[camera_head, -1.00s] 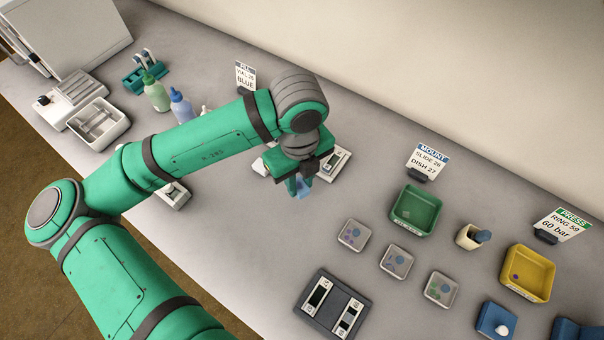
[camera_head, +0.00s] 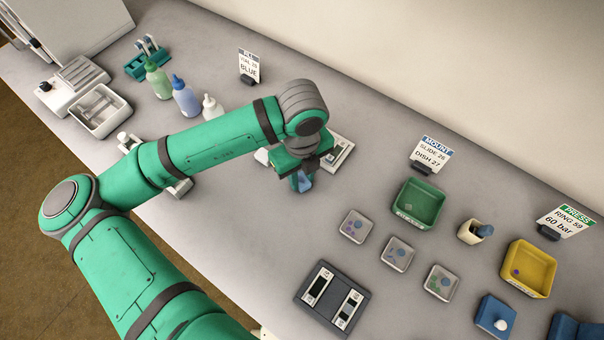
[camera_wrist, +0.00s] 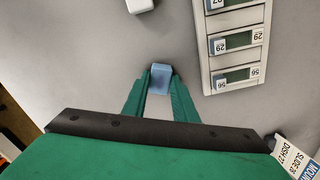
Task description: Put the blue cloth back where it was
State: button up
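My gripper (camera_head: 302,182) hangs over the grey bench (camera_head: 255,215), in front of a white slide holder (camera_head: 338,150). The blue cloth (camera_head: 305,183) shows as a small folded light-blue piece at the fingertips. In the wrist view, my gripper (camera_wrist: 159,85) has its two green fingers shut on the blue cloth (camera_wrist: 160,77), which sticks out past the tips. The slide holder (camera_wrist: 238,48) with numbered slides lies to the right of the cloth in that view. The gap between cloth and bench is hard to judge.
Several dishes (camera_head: 397,254), a green tray (camera_head: 418,204), a yellow tray (camera_head: 529,268) and a dark slide plate (camera_head: 332,298) are to the right. Bottles (camera_head: 186,96) and a white tray (camera_head: 101,111) stand to the left. The bench left of the dishes is clear.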

aim_at(301, 180)
jog(key=o, duration=0.3)
notch_tip(301, 180, up, 12)
jog(key=shift+r, duration=0.2)
dwell(0.4)
dwell(0.5)
